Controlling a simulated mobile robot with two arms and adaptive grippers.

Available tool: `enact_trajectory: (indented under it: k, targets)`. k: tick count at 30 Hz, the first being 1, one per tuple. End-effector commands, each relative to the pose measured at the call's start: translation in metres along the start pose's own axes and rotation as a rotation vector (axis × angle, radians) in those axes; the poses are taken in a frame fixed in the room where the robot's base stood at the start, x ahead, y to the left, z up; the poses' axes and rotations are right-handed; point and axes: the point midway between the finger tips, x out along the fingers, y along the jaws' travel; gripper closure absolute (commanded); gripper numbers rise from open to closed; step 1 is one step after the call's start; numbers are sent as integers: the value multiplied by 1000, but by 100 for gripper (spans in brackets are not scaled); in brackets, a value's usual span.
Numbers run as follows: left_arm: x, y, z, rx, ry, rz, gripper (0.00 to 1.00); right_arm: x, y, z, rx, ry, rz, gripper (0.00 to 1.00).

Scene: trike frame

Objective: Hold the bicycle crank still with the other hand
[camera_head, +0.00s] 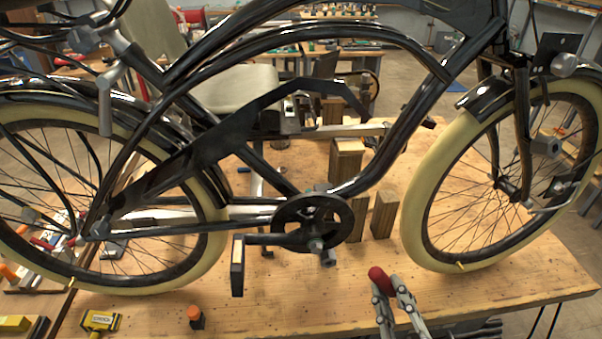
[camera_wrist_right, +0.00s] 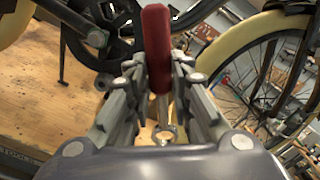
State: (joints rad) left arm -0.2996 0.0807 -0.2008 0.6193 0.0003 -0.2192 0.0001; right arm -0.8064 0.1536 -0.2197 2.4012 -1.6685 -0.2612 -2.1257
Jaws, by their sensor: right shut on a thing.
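The black bicycle crank (camera_head: 283,239) sits low on the frame, beside the round chainring (camera_head: 322,215). Its arm points left to a dark pedal (camera_head: 238,266). My right gripper (camera_head: 387,287) is to the right of the crank and nearer to me, apart from it. It is shut on a tool with a red handle (camera_head: 379,277). In the right wrist view the red handle (camera_wrist_right: 157,45) stands between the two fingers, with a metal part below it. My left gripper is not in view.
The bicycle stands over a wooden workbench (camera_head: 490,300). Wooden blocks (camera_head: 384,214) stand behind the chainring. The front wheel (camera_head: 424,235) is to the right of my gripper. A yellow tape measure (camera_head: 101,320) and a small orange-topped item (camera_head: 196,316) lie at the front left.

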Motion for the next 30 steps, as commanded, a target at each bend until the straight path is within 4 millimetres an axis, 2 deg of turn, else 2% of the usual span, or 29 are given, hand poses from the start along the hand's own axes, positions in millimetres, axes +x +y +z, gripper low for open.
enact_trajectory:
  k: [20,25,30]
  targets:
    - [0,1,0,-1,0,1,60,1,0,1,11,0,-3,100]
    - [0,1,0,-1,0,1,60,9,2,8,158,6,-20,100]
    - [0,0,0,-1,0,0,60,26,10,24,465,14,-42,100]
